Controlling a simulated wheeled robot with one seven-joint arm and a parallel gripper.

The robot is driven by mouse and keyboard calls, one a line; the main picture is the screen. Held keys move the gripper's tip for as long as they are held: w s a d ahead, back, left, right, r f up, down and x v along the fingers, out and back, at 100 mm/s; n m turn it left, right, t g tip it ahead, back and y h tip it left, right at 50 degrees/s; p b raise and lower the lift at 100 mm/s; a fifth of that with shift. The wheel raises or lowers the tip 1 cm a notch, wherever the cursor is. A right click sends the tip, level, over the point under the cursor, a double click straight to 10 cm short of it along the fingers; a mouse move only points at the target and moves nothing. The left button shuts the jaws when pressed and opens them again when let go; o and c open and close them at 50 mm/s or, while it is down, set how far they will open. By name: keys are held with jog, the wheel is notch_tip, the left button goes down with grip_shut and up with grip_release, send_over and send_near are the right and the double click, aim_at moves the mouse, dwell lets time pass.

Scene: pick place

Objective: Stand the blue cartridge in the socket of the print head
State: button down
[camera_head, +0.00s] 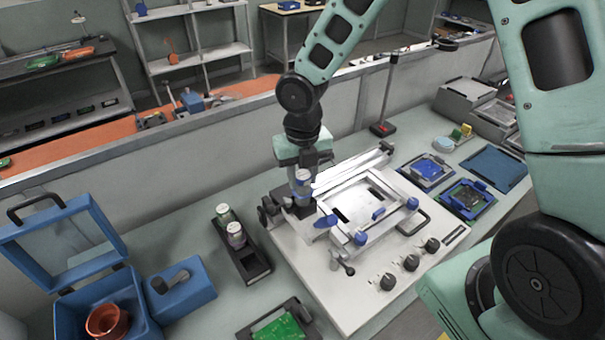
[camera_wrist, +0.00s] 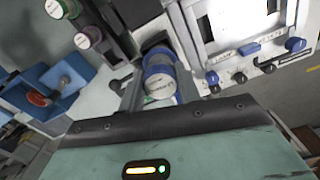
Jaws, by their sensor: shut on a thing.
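My gripper (camera_head: 303,172) points down over the left end of the printer and is shut on the blue cartridge (camera_head: 303,187), which has a pale cap and a blue band. The cartridge looks upright, with its lower end at the dark print head (camera_head: 299,208). In the wrist view the cartridge (camera_wrist: 160,88) sits between the two fingers, its labelled cap facing the camera. The socket itself is hidden behind the cartridge and fingers, so I cannot tell how deep the cartridge sits.
A black rack (camera_head: 258,267) left of the white printer (camera_head: 345,300) holds a green-banded cartridge (camera_head: 225,214) and a purple-banded one (camera_head: 236,236). A blue open-lidded box (camera_head: 120,290) stands further left. Blue trays (camera_head: 497,168) lie at the right. A thin post (camera_head: 388,95) rises behind the printer.

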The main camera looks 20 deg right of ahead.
jog(key=shift+f+b, duration=0.3)
jog(key=shift+f, duration=0.45)
dwell(0.5)
jog(key=c, duration=0.9)
grip_release()
jog(key=c, duration=0.4)
notch_tip(320, 180, up, 7)
jog(key=p, duration=0.7)
jog(key=shift+p, duration=0.4)
